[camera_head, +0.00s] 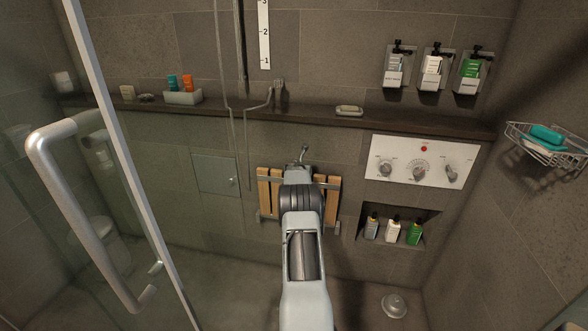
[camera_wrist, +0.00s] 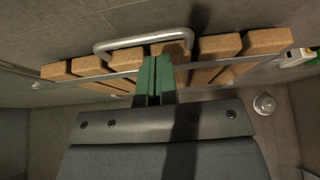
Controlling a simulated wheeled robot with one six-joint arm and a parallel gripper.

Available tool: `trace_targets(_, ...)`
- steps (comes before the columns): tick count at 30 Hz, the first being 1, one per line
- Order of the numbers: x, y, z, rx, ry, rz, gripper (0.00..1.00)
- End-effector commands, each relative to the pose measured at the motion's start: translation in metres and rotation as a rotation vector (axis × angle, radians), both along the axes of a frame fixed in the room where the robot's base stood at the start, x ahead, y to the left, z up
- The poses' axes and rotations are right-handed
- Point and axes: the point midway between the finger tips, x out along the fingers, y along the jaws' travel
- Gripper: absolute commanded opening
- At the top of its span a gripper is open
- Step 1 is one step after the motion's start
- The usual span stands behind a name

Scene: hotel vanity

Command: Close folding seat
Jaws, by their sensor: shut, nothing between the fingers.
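The folding seat (camera_head: 268,190) has light wooden slats on grey metal rails and sits at the back wall, low in the middle of the head view. My arm covers its centre there. In the wrist view the slats (camera_wrist: 215,74) span the upper part, with a grey U-shaped bar (camera_wrist: 125,42) above them. My gripper (camera_wrist: 157,62) has green fingers, shut together and empty, in front of the middle slats just below the bar. I cannot tell whether they touch the seat. In the head view the gripper is hidden behind my arm. The seat's exact tilt is unclear.
A glass door with a large handle (camera_head: 60,190) stands at the left. A control panel (camera_head: 420,162) and a niche with bottles (camera_head: 393,229) are right of the seat. A ledge (camera_head: 330,117) runs above. A wire basket (camera_head: 545,148) hangs at the right.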

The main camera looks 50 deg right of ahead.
Motion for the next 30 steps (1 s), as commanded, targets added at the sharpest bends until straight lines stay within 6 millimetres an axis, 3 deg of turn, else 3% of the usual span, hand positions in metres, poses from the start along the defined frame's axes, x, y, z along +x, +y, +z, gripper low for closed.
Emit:
trace_targets(4,-0.011,0.011,-0.007,-0.002,-0.002,-0.005,0.00)
trace_targets(6,-0.014,0.020,0.021,-0.003,-0.004,-0.005,0.00)
trace_targets(9,-0.019,0.031,0.039,-0.001,-0.002,-0.002,0.00)
trace_targets(18,-0.029,0.053,0.074,0.001,0.001,0.000,0.00)
trace_targets(30,-0.034,0.058,0.083,0.003,0.001,-0.004,0.00)
